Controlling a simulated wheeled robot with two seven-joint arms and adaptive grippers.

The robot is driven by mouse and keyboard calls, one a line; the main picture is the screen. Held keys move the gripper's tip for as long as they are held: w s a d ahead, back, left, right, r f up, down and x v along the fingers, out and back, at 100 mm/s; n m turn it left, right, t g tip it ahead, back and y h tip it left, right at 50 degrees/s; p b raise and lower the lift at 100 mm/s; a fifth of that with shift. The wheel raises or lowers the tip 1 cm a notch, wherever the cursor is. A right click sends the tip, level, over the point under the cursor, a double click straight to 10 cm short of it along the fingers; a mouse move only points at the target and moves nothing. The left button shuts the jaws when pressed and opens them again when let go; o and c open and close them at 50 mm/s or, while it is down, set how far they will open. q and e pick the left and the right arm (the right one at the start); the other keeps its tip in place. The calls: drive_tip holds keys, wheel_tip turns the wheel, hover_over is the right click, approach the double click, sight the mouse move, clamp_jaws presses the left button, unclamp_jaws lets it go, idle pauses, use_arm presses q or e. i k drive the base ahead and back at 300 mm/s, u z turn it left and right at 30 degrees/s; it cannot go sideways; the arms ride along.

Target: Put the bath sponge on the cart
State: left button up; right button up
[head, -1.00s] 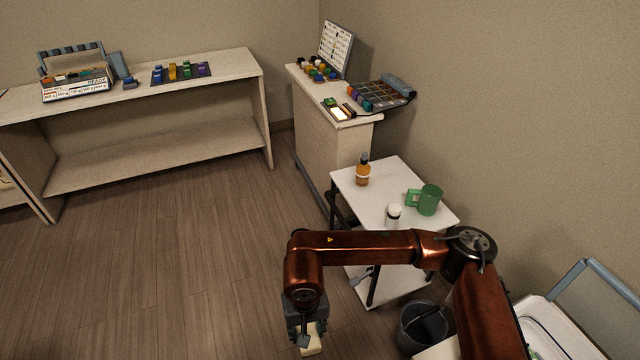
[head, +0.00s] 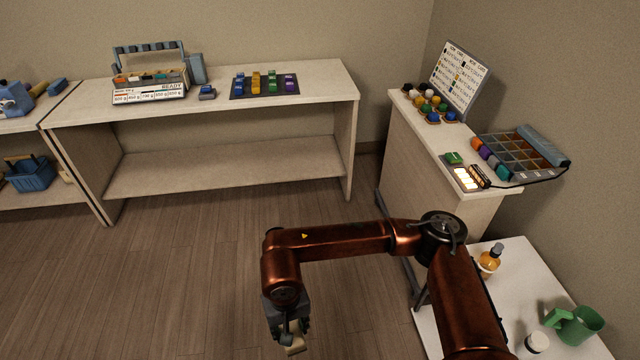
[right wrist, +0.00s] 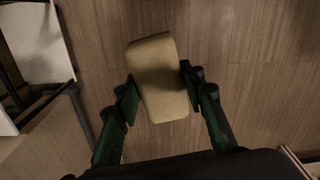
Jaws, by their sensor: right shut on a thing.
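The bath sponge is a pale yellow rounded block (right wrist: 158,78), held between the two fingers of my right gripper (right wrist: 160,98) in the right wrist view. In the head view the sponge (head: 294,345) shows at the bottom edge, below my right gripper (head: 288,330), above the floor. The cart (head: 515,270) is a white-topped table at the lower right, partly hidden behind my right arm. A white surface with a dark frame also shows at the left of the right wrist view (right wrist: 35,45). My left gripper is not in view.
On the cart stand an amber bottle (head: 489,262), a white jar (head: 536,343) and a green mug (head: 577,325). Behind it is a cabinet (head: 440,160) with trays and a board. A long shelf unit (head: 230,165) runs along the back wall. The floor at the left is open.

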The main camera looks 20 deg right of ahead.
sight(519, 269)
drive_tip(key=z, duration=0.15)
drive_tip(key=i, duration=1.5)
drive_tip(key=z, duration=1.3)
drive_tip(key=i, duration=0.8)
drive_tip(key=z, duration=0.95)
